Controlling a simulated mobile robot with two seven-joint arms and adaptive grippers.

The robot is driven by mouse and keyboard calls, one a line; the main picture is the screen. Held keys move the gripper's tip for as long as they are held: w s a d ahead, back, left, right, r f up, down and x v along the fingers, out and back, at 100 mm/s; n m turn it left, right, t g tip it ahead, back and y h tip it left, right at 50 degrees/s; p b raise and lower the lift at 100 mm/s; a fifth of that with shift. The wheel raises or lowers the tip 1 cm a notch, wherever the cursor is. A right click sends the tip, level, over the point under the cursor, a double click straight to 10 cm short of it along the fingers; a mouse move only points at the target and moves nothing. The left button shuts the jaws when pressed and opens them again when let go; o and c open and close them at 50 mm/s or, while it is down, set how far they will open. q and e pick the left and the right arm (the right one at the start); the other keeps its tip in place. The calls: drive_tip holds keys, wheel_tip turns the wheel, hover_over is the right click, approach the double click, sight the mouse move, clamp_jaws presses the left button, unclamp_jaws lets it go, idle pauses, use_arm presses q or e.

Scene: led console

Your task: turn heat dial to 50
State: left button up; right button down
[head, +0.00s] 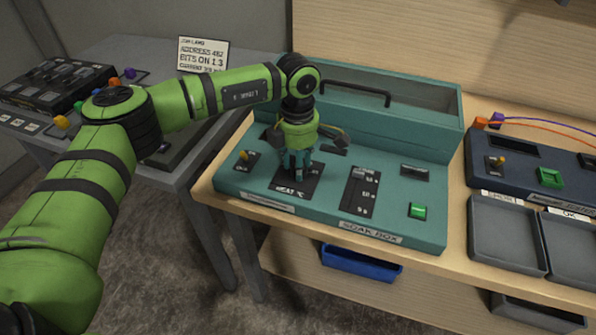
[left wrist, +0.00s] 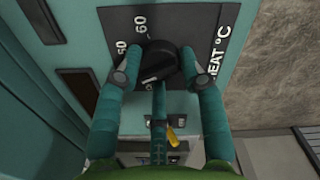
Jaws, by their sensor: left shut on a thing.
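The heat dial (left wrist: 158,58) is a round black knob on a black plate marked "HEAT °C", seen in the left wrist view. My left gripper (left wrist: 160,76) is shut on it, with its teal fingers on both sides of the knob. Where the dial points is not clear. In the head view my left gripper (head: 297,168) reaches down onto the heat plate (head: 288,185) of the teal soak box (head: 395,215), and hides the dial. My right gripper is not in view.
On the soak box are a yellow-tipped switch (head: 245,156), a slider panel (head: 360,190), a green button (head: 417,211) and a black handle (head: 345,88) behind. A dark blue console (head: 535,165) and grey trays (head: 505,232) stand at the right.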

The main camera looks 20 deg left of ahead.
use_arm(q)
drive_tip(key=m+b, duration=0.1)
drive_tip(key=m, duration=0.1)
drive_tip(key=f+m+b, duration=0.1)
drive_tip(key=m+b, duration=0.1)
drive_tip(key=shift+s+m, duration=0.1)
drive_tip(key=shift+m, duration=0.2)
drive_tip(key=m+b, duration=0.1)
drive_tip(key=m, duration=0.2)
drive_tip(key=shift+r+b, duration=0.15)
drive_tip(key=shift+b, duration=0.25)
drive_tip(key=shift+r+m+b, duration=0.1)
drive_tip(key=shift+m+b, duration=0.2)
drive_tip(key=shift+m, duration=0.6)
drive_tip(key=shift+a, duration=0.1)
drive_tip(key=shift+r, duration=0.1)
drive_tip(key=o, duration=1.1)
drive_tip(key=shift+a, duration=0.15)
drive_tip(key=shift+w, duration=0.2)
